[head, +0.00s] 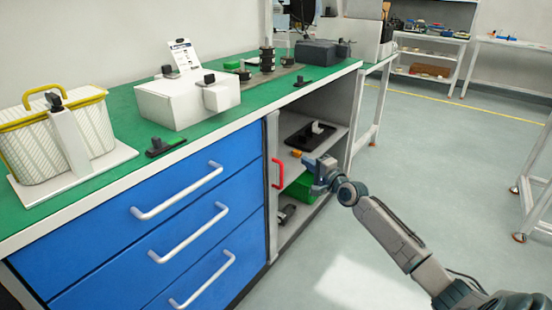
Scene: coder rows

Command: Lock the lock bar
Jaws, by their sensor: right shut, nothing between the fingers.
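I cannot tell for sure which part is the lock bar. A red handle-like bar (278,173) stands upright at the left edge of the open cabinet bay, beside the blue drawers. My right gripper (316,174) is in front of the open bay, a little right of the red bar and apart from it in the picture. It is shut and holds nothing. My left gripper is not in view.
Blue drawers (150,238) with white handles fill the left front. The green worktop (222,122) bears a yellow-rimmed basket (30,150), a white box (180,105) and black devices. The bay's shelf (328,141) holds a black tray.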

